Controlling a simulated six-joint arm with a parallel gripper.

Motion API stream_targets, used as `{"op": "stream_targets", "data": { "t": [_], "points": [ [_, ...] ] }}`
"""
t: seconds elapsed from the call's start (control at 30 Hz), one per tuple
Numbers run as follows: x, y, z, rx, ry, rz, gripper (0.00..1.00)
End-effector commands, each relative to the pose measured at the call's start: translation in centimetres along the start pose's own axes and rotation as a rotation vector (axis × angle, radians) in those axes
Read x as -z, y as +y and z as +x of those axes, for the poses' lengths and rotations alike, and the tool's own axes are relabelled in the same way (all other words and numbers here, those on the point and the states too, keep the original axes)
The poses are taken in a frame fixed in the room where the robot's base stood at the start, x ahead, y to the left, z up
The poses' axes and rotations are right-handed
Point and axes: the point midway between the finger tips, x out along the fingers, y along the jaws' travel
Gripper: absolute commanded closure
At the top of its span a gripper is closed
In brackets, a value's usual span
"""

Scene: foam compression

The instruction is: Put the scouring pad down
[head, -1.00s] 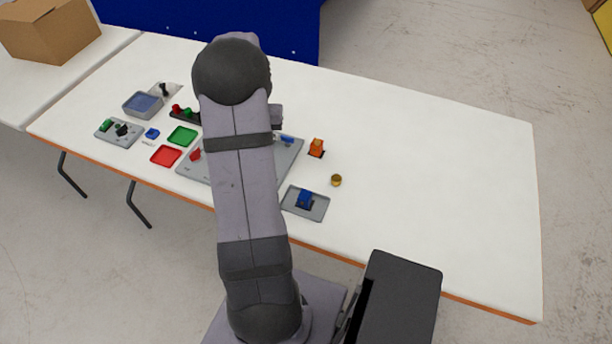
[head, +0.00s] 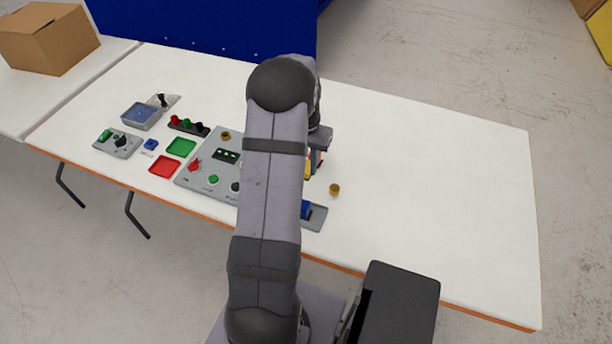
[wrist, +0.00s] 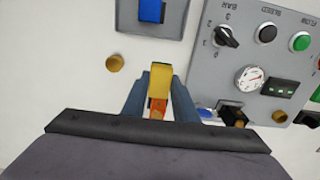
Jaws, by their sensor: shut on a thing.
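The scouring pad (wrist: 160,82) shows as a yellow block between the two fingers of my gripper (wrist: 160,72) in the wrist view. My gripper is shut on it. In the head view, a small yellow part of the pad (head: 308,170) shows beside my arm, which hides most of the gripper. An orange thing (wrist: 157,107) shows just behind the pad between the fingers in the wrist view. I cannot tell whether the pad touches it or the table.
A brass cylinder (head: 334,190) stands right of my gripper. A grey tray (head: 317,217) with a blue piece (head: 306,208) lies nearer. The control panel (head: 209,165) is on the left. The table's right side (head: 440,190) is clear.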

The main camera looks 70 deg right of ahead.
Motion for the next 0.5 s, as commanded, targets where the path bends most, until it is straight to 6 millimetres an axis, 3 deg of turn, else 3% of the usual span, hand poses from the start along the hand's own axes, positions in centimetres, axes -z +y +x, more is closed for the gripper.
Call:
{"op": "stream_targets", "data": {
  "t": [0.1,0.37,0.5],
  "points": [
    [-0.1,0.0,1.3,0.000,-0.002,-0.001,0.92],
    [0.0,0.0,2.0,0.000,0.001,-0.001,0.92],
    [-0.1,0.0,3.4,-0.001,-0.002,-0.001,0.92]
  ]
}}
